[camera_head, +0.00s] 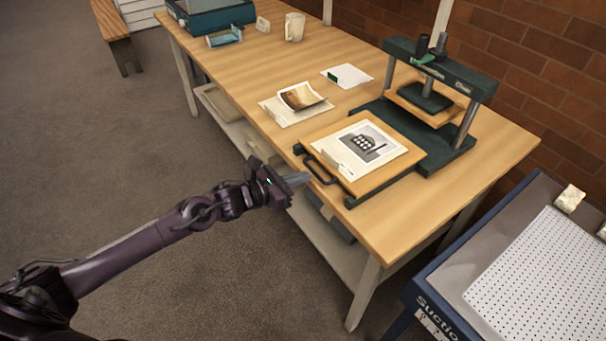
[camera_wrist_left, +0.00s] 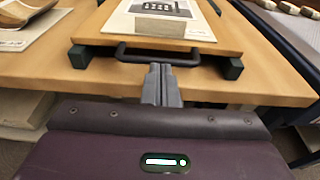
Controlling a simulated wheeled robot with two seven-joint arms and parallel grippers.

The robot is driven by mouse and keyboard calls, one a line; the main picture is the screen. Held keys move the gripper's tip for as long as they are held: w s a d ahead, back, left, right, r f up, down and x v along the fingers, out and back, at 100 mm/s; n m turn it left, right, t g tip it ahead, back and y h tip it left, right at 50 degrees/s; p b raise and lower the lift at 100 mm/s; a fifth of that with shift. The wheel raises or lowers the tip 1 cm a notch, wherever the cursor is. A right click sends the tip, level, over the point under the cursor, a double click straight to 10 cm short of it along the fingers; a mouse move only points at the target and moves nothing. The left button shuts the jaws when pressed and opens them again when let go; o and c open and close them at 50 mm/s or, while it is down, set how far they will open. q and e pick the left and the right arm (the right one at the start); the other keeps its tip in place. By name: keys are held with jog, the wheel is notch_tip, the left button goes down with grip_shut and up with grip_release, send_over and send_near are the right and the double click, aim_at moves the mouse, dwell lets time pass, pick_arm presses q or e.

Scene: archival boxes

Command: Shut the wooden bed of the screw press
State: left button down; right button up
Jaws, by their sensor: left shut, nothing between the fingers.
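The green screw press (camera_head: 440,75) stands at the right end of the wooden table. Its wooden bed (camera_head: 404,167) is slid out toward me on dark rails, with a printed sheet (camera_head: 362,147) lying on it. A black bar handle (camera_head: 318,170) is on the bed's front edge; it also shows in the left wrist view (camera_wrist_left: 158,60). My left gripper (camera_head: 300,179) is shut and empty, just in front of the handle. In the left wrist view its fingertips (camera_wrist_left: 160,70) point at the middle of the handle; I cannot tell whether they touch it. My right gripper is not in view.
The table (camera_head: 258,70) also holds a booklet on paper (camera_head: 302,97), a white card (camera_head: 347,76), a mug (camera_head: 294,27) and a teal device (camera_head: 210,15). A suction table (camera_head: 540,265) stands at the right.

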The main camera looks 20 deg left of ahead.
pick_arm(q)
jog(key=shift+w+d+f, duration=0.1)
jog(key=shift+w+d, duration=0.25)
jog(key=shift+w, duration=0.1)
